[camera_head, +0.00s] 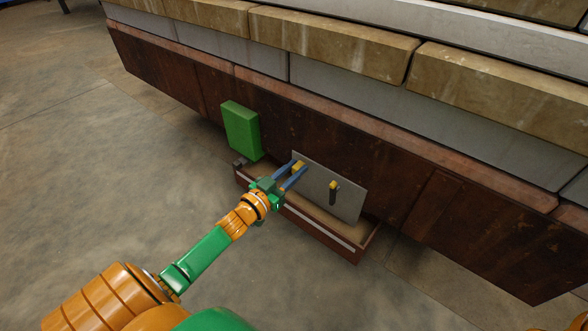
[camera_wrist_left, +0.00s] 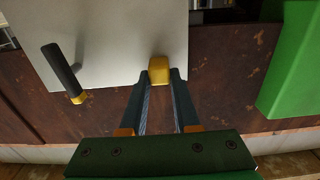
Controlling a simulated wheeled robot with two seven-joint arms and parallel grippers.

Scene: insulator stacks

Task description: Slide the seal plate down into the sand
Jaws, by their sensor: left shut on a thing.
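The grey seal plate (camera_head: 318,187) stands close to the rusty wall, over the sand (camera_head: 322,217) in a low brown trough (camera_head: 318,235). Whether its lower edge touches the sand or is in it, I cannot tell. The plate fills the upper left of the left wrist view (camera_wrist_left: 120,40). It carries a yellow block (camera_wrist_left: 159,70) and a dark handle (camera_head: 333,193) with a yellow end. My left gripper (camera_head: 297,168) is shut on the yellow block, one finger on each side; the fingers also show in the wrist view (camera_wrist_left: 158,84). My right gripper is out of view.
A green box (camera_head: 241,130) is on the rusty wall (camera_head: 290,120), left of the plate; it also shows in the wrist view (camera_wrist_left: 292,60). Stacked tan and grey blocks (camera_head: 330,50) rise above. The concrete floor (camera_head: 90,150) at left is clear.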

